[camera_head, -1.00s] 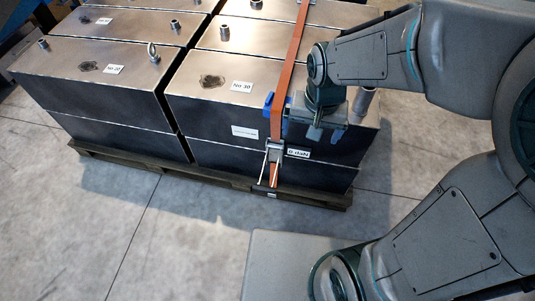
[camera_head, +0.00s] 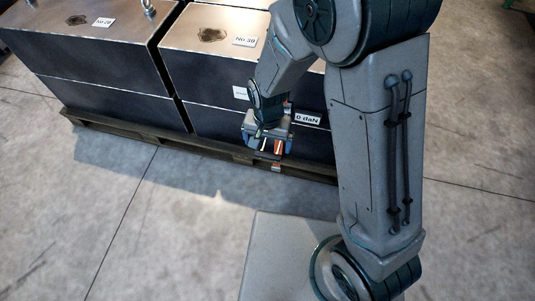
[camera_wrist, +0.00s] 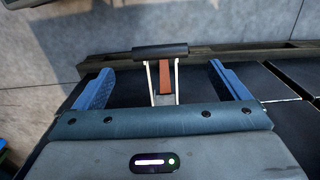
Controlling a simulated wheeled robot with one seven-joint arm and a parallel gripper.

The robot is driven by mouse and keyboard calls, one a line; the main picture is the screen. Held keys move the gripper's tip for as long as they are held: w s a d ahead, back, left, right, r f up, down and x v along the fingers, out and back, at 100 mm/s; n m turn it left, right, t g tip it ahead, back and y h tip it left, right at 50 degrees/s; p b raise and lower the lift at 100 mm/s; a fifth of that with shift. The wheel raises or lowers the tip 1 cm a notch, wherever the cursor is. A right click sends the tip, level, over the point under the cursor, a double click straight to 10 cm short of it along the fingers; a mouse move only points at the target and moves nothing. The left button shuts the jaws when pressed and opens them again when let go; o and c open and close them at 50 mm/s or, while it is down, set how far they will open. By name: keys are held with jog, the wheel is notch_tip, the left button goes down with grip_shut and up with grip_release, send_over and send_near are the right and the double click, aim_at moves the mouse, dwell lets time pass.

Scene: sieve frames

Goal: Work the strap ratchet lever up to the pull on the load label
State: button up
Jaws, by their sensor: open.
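The ratchet lever shows in the wrist view as two pale side bars with a dark crossbar handle (camera_wrist: 160,52), and the orange strap (camera_wrist: 165,76) runs between the bars. My gripper (camera_wrist: 162,69) is open, with one blue finger on each side of the lever and a gap to it on both sides. In the head view my gripper (camera_head: 268,146) is low at the front face of the load, in front of the strap. It hides most of the ratchet there. The load label (camera_head: 308,118) reads "0 daN" on the front face, just right of my gripper.
Dark steel blocks with bright tops (camera_head: 92,26) stand on a wooden pallet (camera_head: 140,129). A tag reading "No 30" (camera_head: 245,41) lies on one top. The concrete floor (camera_head: 170,220) in front of the pallet is clear.

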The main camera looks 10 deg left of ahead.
aim_at(267, 155)
notch_tip(267, 155, down, 6)
jog(key=shift+f+b, duration=0.15)
jog(key=shift+b, duration=0.65)
jog(key=shift+c, duration=0.3)
